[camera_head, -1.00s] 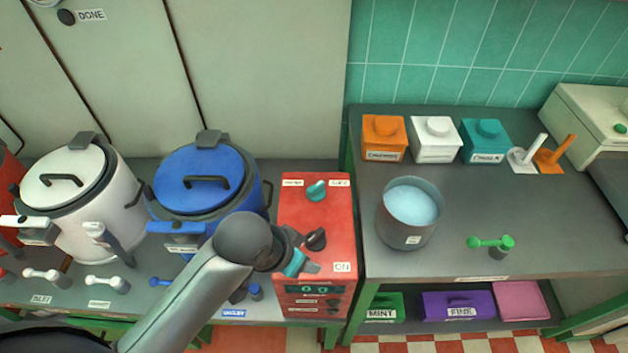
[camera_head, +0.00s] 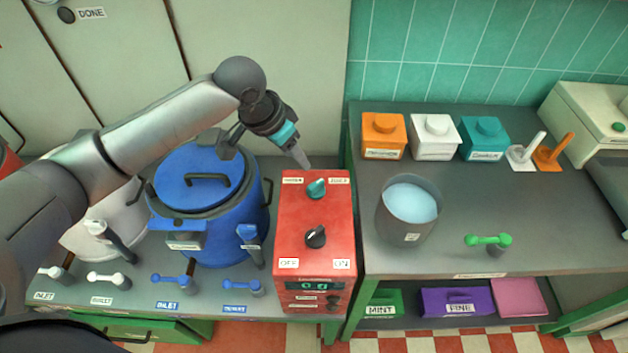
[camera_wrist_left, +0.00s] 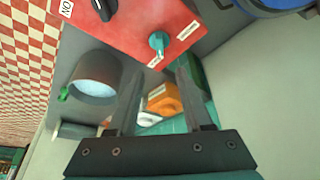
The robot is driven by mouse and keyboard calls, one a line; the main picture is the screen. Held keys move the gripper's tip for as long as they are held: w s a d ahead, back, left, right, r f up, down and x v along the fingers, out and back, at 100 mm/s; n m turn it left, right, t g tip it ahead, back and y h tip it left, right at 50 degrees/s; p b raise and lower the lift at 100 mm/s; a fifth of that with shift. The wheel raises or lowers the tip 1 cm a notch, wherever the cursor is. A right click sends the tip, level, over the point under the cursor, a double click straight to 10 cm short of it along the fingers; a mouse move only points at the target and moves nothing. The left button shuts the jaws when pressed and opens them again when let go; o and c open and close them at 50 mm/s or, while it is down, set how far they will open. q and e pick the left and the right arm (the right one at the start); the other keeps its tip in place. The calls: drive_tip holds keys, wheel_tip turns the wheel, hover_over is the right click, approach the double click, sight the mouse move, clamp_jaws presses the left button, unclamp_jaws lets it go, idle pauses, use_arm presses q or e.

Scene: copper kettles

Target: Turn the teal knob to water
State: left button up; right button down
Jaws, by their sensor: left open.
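The teal knob (camera_head: 317,189) sits near the back of the red control box's top, between two small labels too small to read for sure. It also shows in the left wrist view (camera_wrist_left: 159,42), beyond my fingertips. My left gripper (camera_head: 303,162) hangs just behind and left of the knob, above the box's back edge. In the left wrist view my two fingers (camera_wrist_left: 160,82) are spread with nothing between them. The gripper does not appear to touch the knob. My right gripper is not in view.
The red box (camera_head: 290,230) also bears a black knob (camera_head: 316,237) between OFF and ON labels. A blue kettle (camera_head: 205,205) stands close on its left. A pot of pale blue liquid (camera_head: 410,225) stands on the right counter, near colored canisters (camera_head: 383,138).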

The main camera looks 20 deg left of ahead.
sight(315, 184)
use_arm(q)
drive_tip(key=b+x, duration=0.2)
drive_tip(key=x, duration=1.2)
drive_tip(key=shift+w+f, duration=0.15)
clamp_jaws()
